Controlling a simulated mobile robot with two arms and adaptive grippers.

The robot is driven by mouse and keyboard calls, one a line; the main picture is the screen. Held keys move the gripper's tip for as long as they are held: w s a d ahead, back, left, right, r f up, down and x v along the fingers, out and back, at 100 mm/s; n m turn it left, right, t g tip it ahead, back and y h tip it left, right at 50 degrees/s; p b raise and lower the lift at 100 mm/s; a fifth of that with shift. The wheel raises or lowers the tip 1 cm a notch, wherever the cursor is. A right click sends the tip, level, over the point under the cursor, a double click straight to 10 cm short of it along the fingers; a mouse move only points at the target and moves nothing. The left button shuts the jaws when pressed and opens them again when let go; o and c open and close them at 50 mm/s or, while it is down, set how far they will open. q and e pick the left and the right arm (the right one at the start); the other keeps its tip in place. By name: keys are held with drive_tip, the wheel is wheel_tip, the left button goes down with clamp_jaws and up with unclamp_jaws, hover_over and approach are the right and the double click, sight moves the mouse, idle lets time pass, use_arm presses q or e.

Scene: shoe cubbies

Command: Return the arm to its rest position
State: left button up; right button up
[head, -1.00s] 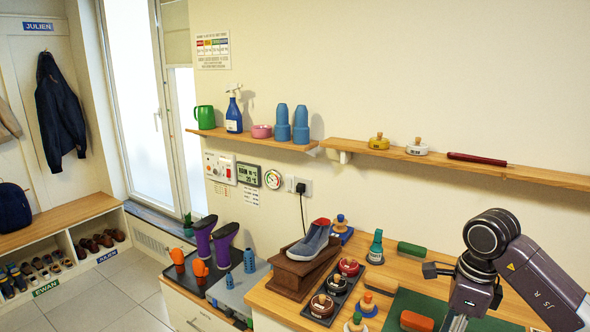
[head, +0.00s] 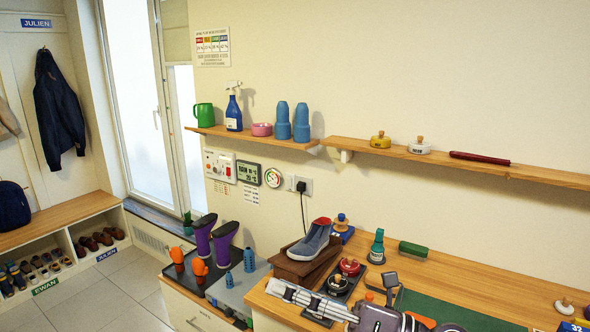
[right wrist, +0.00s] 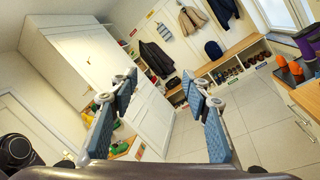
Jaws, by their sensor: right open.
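My right gripper (head: 290,297) is low in the head view, over the front of the wooden counter (head: 545,292), its fingers pointing left. It covers part of the dark tray with round tins. In the right wrist view the two blue-padded fingers (right wrist: 160,88) stand wide apart with nothing between them. Beyond them are a white cabinet and the room's tiled floor. Most of my right arm is below the head view's edge. My left gripper is in neither current view.
A blue-grey shoe (head: 309,243) sits on a brown wooden stand (head: 293,266) close behind my right gripper. A red tin (head: 349,267), a teal bottle (head: 377,247) and a green brush (head: 413,249) are nearby. Purple boots (head: 224,243) stand left. Wall shelves (head: 465,163) run above.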

drive_tip(key=w+d+r+m+t+h, duration=0.1)
drive_tip(key=w+d+m+t+h, duration=0.2)
drive_tip(key=d+m+t+h, duration=0.55)
drive_tip(key=w+d+m+t+h, duration=0.1)
drive_tip(key=w+d+m+t, duration=0.3)
drive_tip(key=m, duration=0.9)
drive_tip(key=s+d+f+m+g+h, duration=0.25)
drive_tip(key=d+f+m+h, duration=0.3)
drive_tip(key=f, duration=0.45)
drive_tip(key=s+d+f+m+g+h, duration=0.2)
drive_tip(key=s+d+f+m+h, duration=0.25)
drive_tip(key=d+f+m, duration=0.35)
drive_tip(key=s+a+f+m+g+y, duration=0.1)
drive_tip(key=s+a+f+m+g, duration=0.1)
drive_tip(key=s+f+g, duration=0.65)
drive_tip(key=s+a+f+m+g, duration=0.25)
drive_tip(key=s+f, duration=0.65)
drive_tip(key=s, duration=0.7)
wheel_tip(320, 180, down, 24)
drive_tip(key=g, duration=0.1)
drive_tip(key=s+d+f+g, duration=0.1)
drive_tip(key=s+d+f, duration=0.2)
drive_tip(key=s+f, duration=1.5)
drive_tip(key=shift+f+n+g, duration=0.3)
drive_tip(key=shift+n+g, duration=0.05)
drive_tip(key=shift+g, duration=0.05)
